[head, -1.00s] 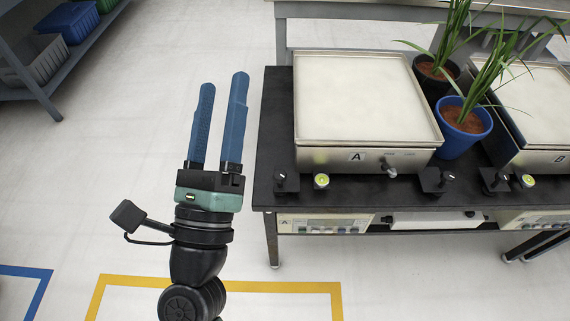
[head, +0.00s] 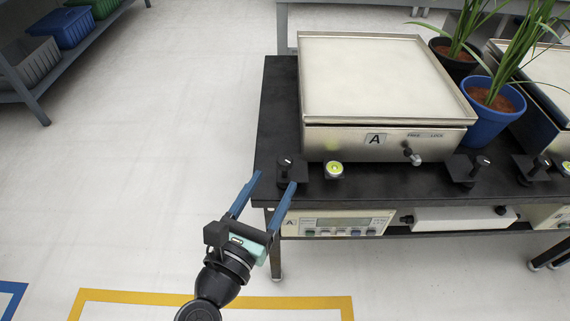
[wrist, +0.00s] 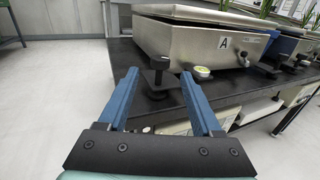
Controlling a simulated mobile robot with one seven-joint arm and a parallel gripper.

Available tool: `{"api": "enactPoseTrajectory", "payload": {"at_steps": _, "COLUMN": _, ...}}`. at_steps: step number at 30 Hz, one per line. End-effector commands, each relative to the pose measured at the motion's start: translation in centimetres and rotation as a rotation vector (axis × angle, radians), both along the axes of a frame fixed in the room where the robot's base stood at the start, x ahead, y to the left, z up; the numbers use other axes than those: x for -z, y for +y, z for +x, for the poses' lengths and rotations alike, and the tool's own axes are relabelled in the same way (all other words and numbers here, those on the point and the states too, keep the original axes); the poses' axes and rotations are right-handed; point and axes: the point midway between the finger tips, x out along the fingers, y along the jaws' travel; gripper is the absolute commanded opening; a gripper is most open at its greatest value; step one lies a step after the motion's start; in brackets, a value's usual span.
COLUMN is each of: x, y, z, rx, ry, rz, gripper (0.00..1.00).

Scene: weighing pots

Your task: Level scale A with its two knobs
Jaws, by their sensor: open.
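Scale A (head: 385,90) is a steel box with a pale top plate on a black bench; its A label also shows in the wrist view (wrist: 224,42). Its left black knob (head: 285,167) stands at the front left corner, and its right black knob (head: 472,168) at the front right. A round green bubble level (head: 334,170) sits just right of the left knob. My gripper (head: 274,180) has blue fingers, open and empty, pointing at the left knob from the front edge. In the wrist view the left knob (wrist: 159,70) stands beyond the fingertips, roughly between them, seemingly not touched.
A blue pot with a plant (head: 493,112) and a black pot (head: 455,62) stand right of scale A. A display panel (head: 338,223) hangs under the bench edge (head: 400,194). A lever (head: 411,155) juts from the scale's front.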

Motion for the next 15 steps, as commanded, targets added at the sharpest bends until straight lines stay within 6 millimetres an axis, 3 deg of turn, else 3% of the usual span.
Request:
{"api": "enactPoseTrajectory", "payload": {"at_steps": 6, "x": 0.1, "y": -1.6, "z": 3.6, "rx": 0.001, "ry": -0.003, "rz": -0.002, "gripper": 0.66}}
{"api": "enactPoseTrajectory", "payload": {"at_steps": 15, "x": 0.0, "y": -2.5, "z": 5.9, "rx": 0.0, "ry": -0.001, "rz": -0.001, "gripper": 0.66}}
